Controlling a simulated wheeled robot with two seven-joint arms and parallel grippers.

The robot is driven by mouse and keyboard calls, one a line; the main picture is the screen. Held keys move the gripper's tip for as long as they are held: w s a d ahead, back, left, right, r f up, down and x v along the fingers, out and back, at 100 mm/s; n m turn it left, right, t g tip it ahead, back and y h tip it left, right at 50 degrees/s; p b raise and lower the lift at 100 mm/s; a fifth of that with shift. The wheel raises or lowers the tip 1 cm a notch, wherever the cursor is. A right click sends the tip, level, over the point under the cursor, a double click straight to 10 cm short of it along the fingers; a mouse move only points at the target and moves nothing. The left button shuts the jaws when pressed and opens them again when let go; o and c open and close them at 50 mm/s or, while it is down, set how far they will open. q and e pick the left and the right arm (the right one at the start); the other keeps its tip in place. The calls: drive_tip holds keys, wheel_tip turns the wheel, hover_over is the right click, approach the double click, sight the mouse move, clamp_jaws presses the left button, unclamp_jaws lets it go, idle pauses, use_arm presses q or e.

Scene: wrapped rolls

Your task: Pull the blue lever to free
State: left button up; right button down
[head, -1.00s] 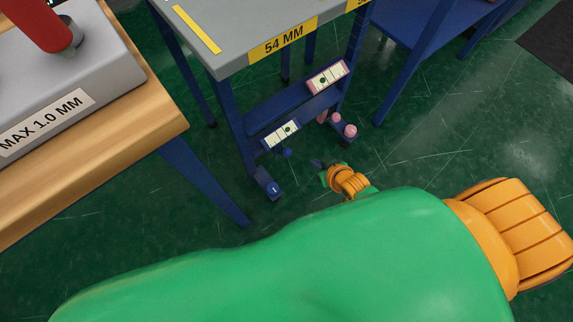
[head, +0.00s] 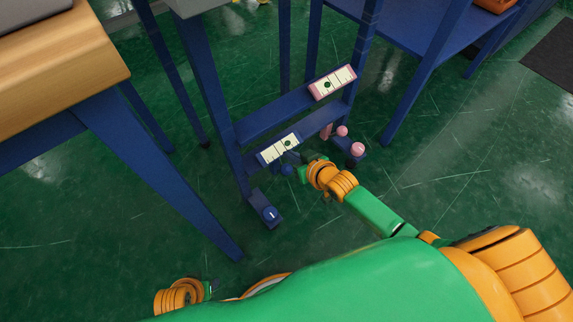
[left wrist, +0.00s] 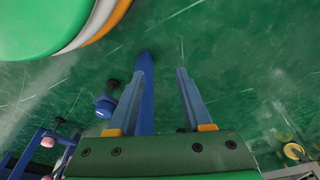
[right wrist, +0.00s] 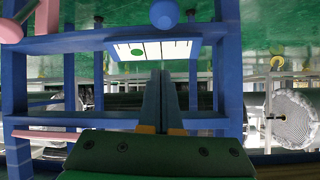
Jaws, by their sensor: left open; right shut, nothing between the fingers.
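The blue lever's round knob (head: 287,170) sticks out below a pale plate (head: 269,153) with a green dot, on the blue stand's lower crossbar. The knob also shows in the right wrist view (right wrist: 165,14), above and beyond my fingertips. My right gripper (right wrist: 163,72) is shut and empty, pointing toward the plate. In the head view my right gripper (head: 302,170) is just right of the knob; I cannot tell whether they touch. My left gripper (left wrist: 162,72) is open and empty over the green floor, away from the lever. Any lettering on the plate is unreadable.
A pink knob (head: 341,131) and a pink-edged plate (head: 332,84) are on the stand's right side. Blue feet carry a blue disc (head: 270,214) and a pink disc (head: 358,149). A wooden table (head: 60,75) stands at left. Floor right of the stand is clear.

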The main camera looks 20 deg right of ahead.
sight(287, 165)
drive_tip(key=b+x, duration=0.4)
drive_tip(key=x, duration=0.2)
drive_tip(key=shift+f, duration=0.15)
drive_tip(key=s+f, duration=0.2)
drive_tip(key=s, duration=0.1)
drive_tip(key=shift+d, duration=0.2)
use_arm(q)
drive_tip(key=w+d+r+t, duration=0.1)
drive_tip(key=w+r+t, duration=0.2)
drive_tip(key=r, duration=0.8)
drive_tip(key=shift+w+d+h, duration=0.15)
drive_tip(key=shift+w+h, duration=0.25)
drive_tip(key=shift+w, duration=0.5)
use_arm(e)
drive_tip(key=shift+s, duration=0.2)
